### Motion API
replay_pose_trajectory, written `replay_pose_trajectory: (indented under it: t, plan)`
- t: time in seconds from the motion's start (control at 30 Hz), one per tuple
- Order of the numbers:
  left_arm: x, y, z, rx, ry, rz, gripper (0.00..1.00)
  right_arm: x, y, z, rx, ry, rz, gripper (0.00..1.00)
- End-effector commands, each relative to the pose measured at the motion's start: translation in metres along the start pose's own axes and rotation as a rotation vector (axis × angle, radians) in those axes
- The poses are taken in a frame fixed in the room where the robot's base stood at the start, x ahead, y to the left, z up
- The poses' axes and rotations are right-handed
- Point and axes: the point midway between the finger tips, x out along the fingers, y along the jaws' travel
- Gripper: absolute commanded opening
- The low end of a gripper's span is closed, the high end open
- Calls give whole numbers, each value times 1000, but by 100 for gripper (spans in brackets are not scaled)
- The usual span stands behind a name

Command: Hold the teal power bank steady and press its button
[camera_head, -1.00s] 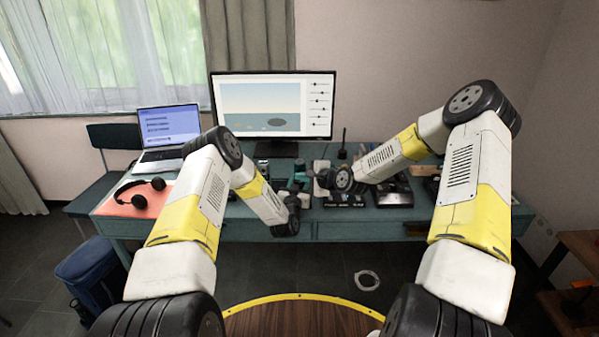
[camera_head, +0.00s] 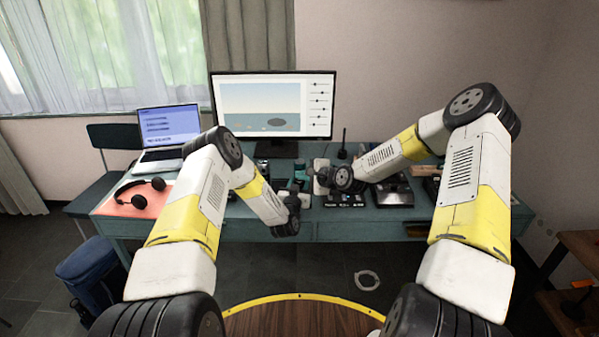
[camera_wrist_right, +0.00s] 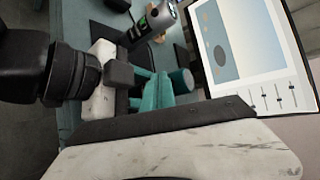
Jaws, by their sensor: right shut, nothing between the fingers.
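A teal thing that looks like the power bank (camera_wrist_right: 156,92) shows in the right wrist view, just beyond my left gripper's dark finger. Its button cannot be made out. My left gripper (camera_head: 294,190) is at the desk's front edge, mostly hidden by its own wrist in the head view. It also shows at the left of the right wrist view (camera_wrist_right: 122,88), touching or very near the teal thing; its grip is unclear. My right gripper (camera_head: 319,180) is shut and empty, just right of the left one; its pale body fills the bottom of its wrist view.
A monitor (camera_head: 272,105) and a laptop (camera_head: 170,133) stand at the back of the teal desk (camera_head: 330,231). Headphones (camera_head: 140,193) lie on an orange mat (camera_head: 112,207) at the left. Dark devices (camera_head: 393,192) stand right of my grippers. Both arms crowd the desk's middle.

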Motion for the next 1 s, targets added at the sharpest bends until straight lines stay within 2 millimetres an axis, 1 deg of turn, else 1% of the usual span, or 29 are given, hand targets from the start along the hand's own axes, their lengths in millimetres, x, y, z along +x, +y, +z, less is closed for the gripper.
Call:
replay_pose_trajectory:
  t: [1.0]
  plan:
    - [0, 0, -1, 0, 1, 0, 0, 5, -4, -4, -1, 1, 0, 0]
